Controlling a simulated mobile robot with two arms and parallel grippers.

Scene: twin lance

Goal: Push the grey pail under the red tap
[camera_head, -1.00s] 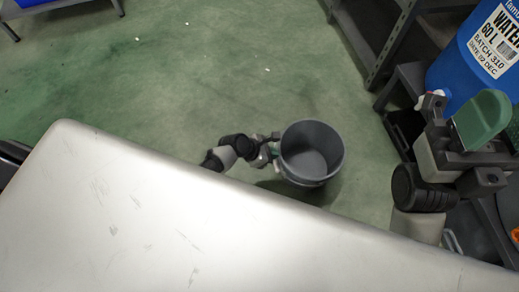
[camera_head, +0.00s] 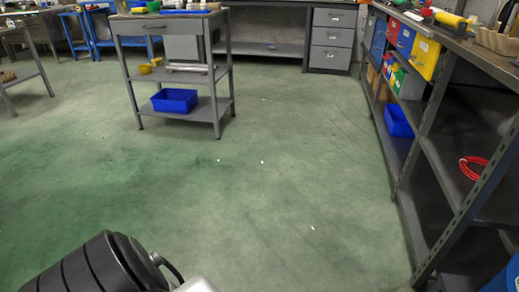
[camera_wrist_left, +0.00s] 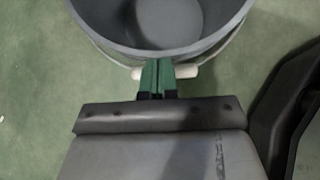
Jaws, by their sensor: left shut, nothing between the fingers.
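The grey pail (camera_wrist_left: 165,50) shows at the top of the left wrist view, its open mouth partly cut off by the frame edge. Its thin wire handle hangs along the near side with a pale grip (camera_wrist_left: 186,71). My left gripper (camera_wrist_left: 157,64) has its green fingers shut and empty, right at the pail's near wall and in front of the grip. I cannot tell whether they touch the wall. The pail is out of the head view. The red tap is in neither view, and my right gripper is not in view.
In the head view, a grey wheeled-height bench (camera_head: 175,75) with a blue bin (camera_head: 174,101) stands at the back. A grey shelf rack (camera_head: 447,150) lines the right, with a blue edge (camera_head: 507,277) at the bottom corner. The green floor (camera_head: 270,190) between is clear.

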